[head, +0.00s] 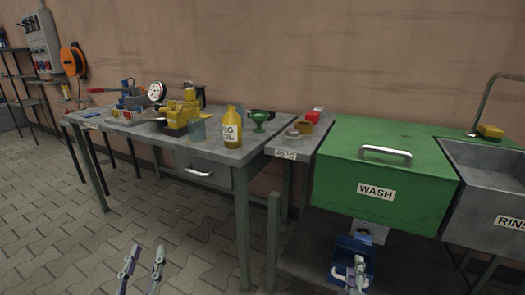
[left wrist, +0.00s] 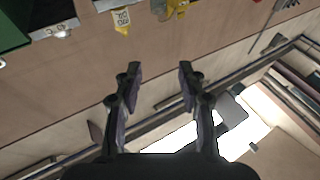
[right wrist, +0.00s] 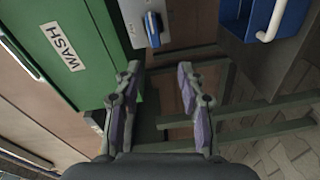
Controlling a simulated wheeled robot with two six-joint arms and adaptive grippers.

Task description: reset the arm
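My left gripper (head: 141,268) shows at the bottom left of the head view, over the paved floor and away from the bench. In the left wrist view (left wrist: 156,84) its two fingers stand apart with nothing between them. My right gripper (head: 357,272) shows at the bottom right of the head view, in front of a blue bin. In the right wrist view (right wrist: 158,88) its fingers stand apart with no object held. The green wash box (right wrist: 66,45) is to the left of the right gripper there.
A grey workbench (head: 222,153) carries a yellow oil bottle (head: 233,127), a green cup (head: 259,121) and a dial gauge (head: 156,93). The green WASH box (head: 385,165) and a grey sink (head: 490,160) stand at right. The blue bin (head: 341,270) sits below. The floor (head: 60,240) at left is clear.

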